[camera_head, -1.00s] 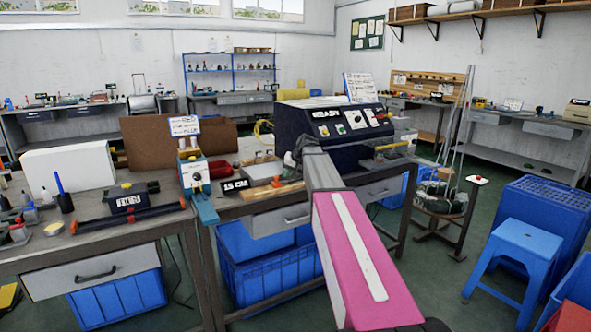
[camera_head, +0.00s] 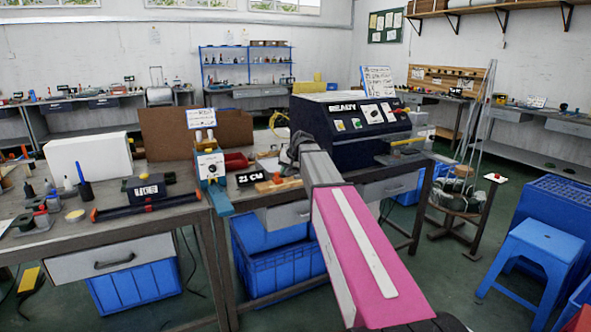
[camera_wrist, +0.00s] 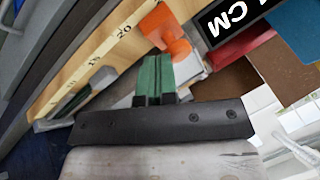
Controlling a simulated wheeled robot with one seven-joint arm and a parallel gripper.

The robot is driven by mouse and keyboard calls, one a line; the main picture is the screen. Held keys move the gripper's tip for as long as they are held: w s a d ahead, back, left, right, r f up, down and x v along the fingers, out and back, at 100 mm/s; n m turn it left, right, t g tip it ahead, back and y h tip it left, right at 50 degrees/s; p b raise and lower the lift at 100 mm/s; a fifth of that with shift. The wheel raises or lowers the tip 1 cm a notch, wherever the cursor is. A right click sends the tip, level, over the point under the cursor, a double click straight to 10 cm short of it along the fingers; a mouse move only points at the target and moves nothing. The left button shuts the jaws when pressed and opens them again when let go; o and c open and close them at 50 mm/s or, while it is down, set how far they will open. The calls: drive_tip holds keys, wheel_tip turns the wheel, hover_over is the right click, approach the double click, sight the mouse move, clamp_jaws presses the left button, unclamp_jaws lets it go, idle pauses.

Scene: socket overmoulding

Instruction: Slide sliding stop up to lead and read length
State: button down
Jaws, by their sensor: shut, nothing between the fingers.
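The orange sliding stop (camera_wrist: 166,30) stands on the wooden ruler board (camera_wrist: 98,52), just past the 20 mark in the wrist view. In the head view the stop (camera_head: 277,178) shows small on the board (camera_head: 290,184). My gripper (camera_wrist: 157,62) has its green fingers together, with nothing between them. Its tips are close to the stop's lower edge; I cannot tell whether they touch. The black display (camera_head: 250,177) reads 21 CM, and part of it shows in the wrist view (camera_wrist: 232,16). I cannot make out the lead clearly. In the head view my arm hides the gripper.
A dark blue machine (camera_head: 345,130) reading READY stands right of the board. A black tool with a green part (camera_wrist: 70,105) lies along the board.

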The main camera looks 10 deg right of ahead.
drive_tip(key=a, duration=0.2)
drive_tip(key=s+a, duration=0.1)
drive_tip(key=a, duration=0.1)
drive_tip(key=s+a, duration=0.1)
drive_tip(key=a, duration=0.1)
drive_tip(key=shift+s+a, duration=0.15)
drive_tip(key=shift+a, duration=0.25)
